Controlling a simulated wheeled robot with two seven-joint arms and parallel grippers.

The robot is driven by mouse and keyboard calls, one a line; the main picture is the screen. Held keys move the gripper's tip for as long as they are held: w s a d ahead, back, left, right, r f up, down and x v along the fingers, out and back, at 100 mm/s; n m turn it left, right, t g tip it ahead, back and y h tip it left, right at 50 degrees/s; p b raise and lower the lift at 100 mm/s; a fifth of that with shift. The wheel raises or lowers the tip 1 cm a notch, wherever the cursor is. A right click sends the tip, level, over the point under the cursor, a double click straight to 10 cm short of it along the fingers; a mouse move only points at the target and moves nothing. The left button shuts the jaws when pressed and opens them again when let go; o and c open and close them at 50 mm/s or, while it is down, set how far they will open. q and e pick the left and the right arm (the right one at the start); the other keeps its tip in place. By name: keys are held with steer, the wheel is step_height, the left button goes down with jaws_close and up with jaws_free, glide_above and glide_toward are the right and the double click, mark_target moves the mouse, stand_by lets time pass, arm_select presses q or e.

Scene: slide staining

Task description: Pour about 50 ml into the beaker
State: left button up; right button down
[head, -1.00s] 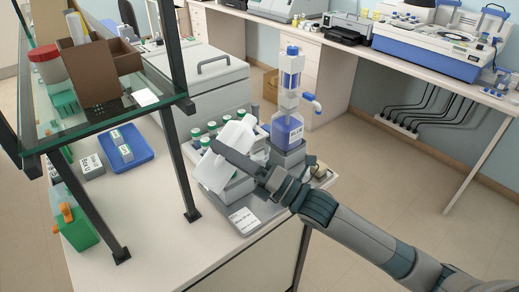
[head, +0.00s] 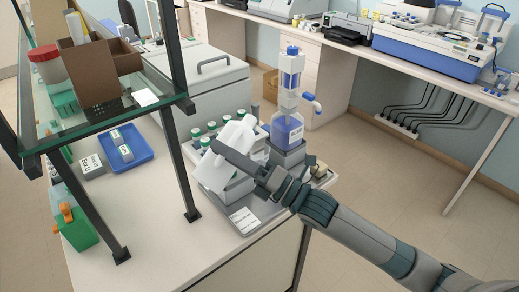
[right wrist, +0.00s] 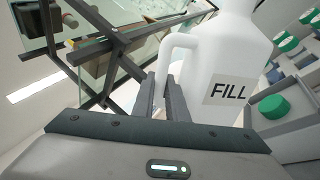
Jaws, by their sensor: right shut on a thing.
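A white jug (head: 212,172) is held tilted over the right part of the bench. In the right wrist view the jug (right wrist: 226,45) shows a handle and a "FILL" label. My right gripper (right wrist: 170,100) is shut on the handle; in the head view the gripper (head: 228,152) is in front of the jug and hides part of it. I cannot make out the beaker; a grey block (head: 238,190) shows just below the jug, partly covered. No liquid stream is visible. My left gripper is not in view.
Several green-capped bottles (head: 212,126) stand behind the jug. A labelled plate (head: 244,220) lies near the bench edge. A glass shelf (head: 100,125) is on the left; the bench's front middle is clear.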

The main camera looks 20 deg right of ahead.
mark_target(228, 164)
steer(key=shift+r+n, duration=0.1)
steer(key=shift+n, duration=0.3)
steer(key=shift+n+g+y, duration=0.3)
steer(key=shift+n+g, duration=0.2)
steer(key=shift+n, duration=0.1)
steer(key=shift+w+d+n+g, duration=0.1)
steer(key=shift+n+g, duration=0.3)
steer(key=shift+n, duration=0.5)
steer(key=n, duration=0.1)
steer(key=f+n+g, duration=0.1)
steer(key=n, duration=0.1)
steer(key=shift+w+d, duration=0.1)
steer(key=f+n+p, duration=0.1)
steer(key=n, duration=0.1)
steer(key=n+g+p, duration=0.1)
steer(key=shift+f+n, duration=0.35)
steer(key=shift+n, duration=0.05)
steer(key=shift+f+n+g+p, duration=0.45)
steer(key=shift+f+n, duration=0.2)
steer(key=shift+n, duration=0.25)
steer(key=shift+w+d+r+n+h+p, duration=0.1)
steer(key=shift+n+h+p, duration=0.2)
steer(key=shift+h+p, duration=0.1)
steer(key=shift+w+d+f+n+p, duration=0.15)
steer(key=shift+d+f+n+p, duration=0.05)
steer(key=shift+n+p, duration=0.4)
steer(key=shift+f, duration=0.1)
